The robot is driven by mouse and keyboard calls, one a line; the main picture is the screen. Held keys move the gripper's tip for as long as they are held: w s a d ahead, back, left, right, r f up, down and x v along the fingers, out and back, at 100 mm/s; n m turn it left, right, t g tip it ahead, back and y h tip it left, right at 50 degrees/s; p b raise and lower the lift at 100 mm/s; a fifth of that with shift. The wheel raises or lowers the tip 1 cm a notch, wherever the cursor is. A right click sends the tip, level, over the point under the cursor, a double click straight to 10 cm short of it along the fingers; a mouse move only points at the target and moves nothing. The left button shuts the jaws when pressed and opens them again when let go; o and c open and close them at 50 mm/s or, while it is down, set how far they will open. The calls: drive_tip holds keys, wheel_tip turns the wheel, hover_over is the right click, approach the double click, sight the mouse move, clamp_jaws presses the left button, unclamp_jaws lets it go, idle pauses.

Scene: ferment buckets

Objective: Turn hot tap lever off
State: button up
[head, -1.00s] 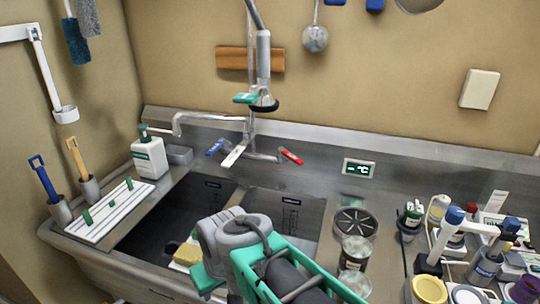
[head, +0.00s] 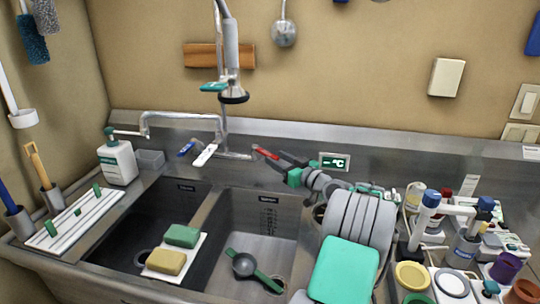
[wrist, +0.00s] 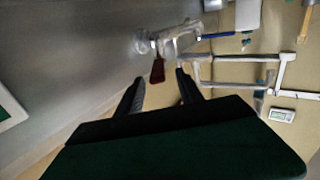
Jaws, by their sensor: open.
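The red hot tap lever (head: 265,153) sticks out at the right end of the steel tap body on the back ledge of the sink. It also shows dark red in the wrist view (wrist: 157,71). My gripper (head: 282,160) has come in from the right, with its dark fingertips right at the lever. In the wrist view my open gripper (wrist: 160,82) has one finger to each side, and the lever shows in the gap by the tips. I cannot tell whether a finger touches it.
The spray hose (head: 232,60) hangs above the tap. A temperature display (head: 335,162) sits on the wall behind my gripper. Bottles and jars crowd the right.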

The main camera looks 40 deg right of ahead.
sight(271, 155)
drive_tip(key=w, duration=0.4)
clamp_jaws()
idle(0.4)
idle(1.0)
